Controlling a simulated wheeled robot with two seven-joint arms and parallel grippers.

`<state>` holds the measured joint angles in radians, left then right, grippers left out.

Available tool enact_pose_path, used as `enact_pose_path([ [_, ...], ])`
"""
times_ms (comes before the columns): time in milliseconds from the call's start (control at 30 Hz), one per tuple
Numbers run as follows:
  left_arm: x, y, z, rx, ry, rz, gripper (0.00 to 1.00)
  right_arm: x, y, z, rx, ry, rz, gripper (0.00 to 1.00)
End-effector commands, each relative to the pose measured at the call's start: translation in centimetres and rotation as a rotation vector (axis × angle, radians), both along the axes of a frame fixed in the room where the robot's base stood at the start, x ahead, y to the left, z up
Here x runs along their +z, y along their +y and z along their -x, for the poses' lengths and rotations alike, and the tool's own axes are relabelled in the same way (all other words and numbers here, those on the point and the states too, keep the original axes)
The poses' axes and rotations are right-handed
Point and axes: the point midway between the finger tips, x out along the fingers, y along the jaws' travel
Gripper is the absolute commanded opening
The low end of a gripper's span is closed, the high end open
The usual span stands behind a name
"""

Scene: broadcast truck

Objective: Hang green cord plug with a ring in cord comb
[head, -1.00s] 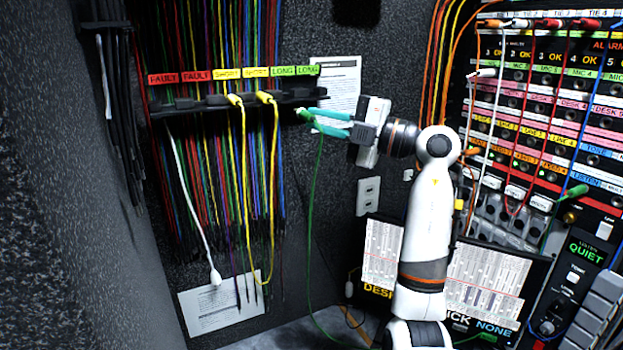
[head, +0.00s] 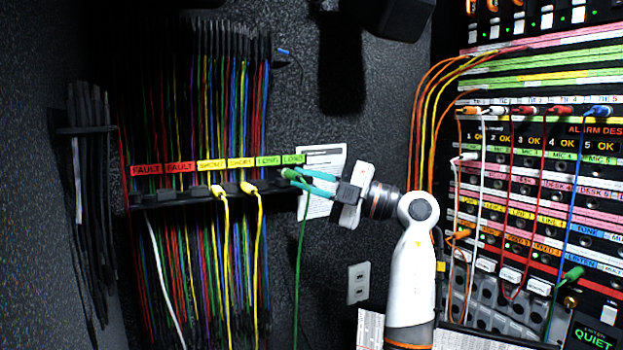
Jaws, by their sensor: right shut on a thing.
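The cord comb (head: 170,198) is a dark bar across the back wall under red FAULT, yellow SHORT and green LONG labels. My right gripper (head: 300,178), with teal fingers, reaches in from the right and is shut on the green cord plug (head: 288,174). The plug is at the comb's right end, by the last LONG label (head: 292,159). Its green cord (head: 299,250) hangs straight down. I cannot tell whether the plug touches the comb, and a ring on it is too small to make out. My left gripper is not in view.
Two yellow plugs (head: 218,192) (head: 249,188) hang in the comb below the SHORT labels. A white cord (head: 160,270) hangs at its left part. Many coloured cords hang behind. A patch panel (head: 545,150) with plugged cords stands right. A paper sheet (head: 320,165) is behind the gripper.

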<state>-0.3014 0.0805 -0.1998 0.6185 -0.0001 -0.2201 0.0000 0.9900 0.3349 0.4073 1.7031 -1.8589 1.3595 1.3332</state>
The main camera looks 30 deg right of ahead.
Motion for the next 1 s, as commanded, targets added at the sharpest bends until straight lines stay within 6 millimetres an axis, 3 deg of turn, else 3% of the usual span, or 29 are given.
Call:
enact_pose_path([
  [900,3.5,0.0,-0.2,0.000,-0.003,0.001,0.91,-0.2,-0.4,-6.5,-0.001,0.002,-0.002,0.00],
  [1000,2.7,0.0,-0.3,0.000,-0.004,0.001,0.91,-1.4,-0.4,-6.5,-0.001,0.001,0.001,0.00],
])
